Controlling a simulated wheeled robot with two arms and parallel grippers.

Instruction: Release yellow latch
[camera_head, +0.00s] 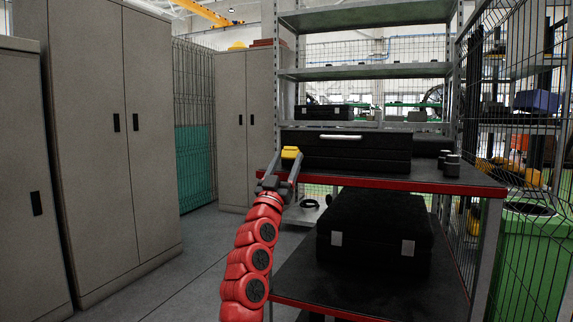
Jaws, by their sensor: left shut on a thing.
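The yellow latch (290,153) is on the front left of a black case (358,153) that lies on the top shelf of a red-edged cart (420,180). My left gripper (286,160) reaches up from below at the cart's left corner. Its two fingers are around the yellow latch and shut on it. The case is closed, with a pale handle (341,137) on its front. My right gripper is not in view.
Two dark cylinders (452,165) stand on the cart top, right of the case. Another black case (375,228) lies on the lower shelf. Grey cabinets (95,140) stand left, a wire fence (515,100) and green bin (528,260) right. The floor left of the cart is clear.

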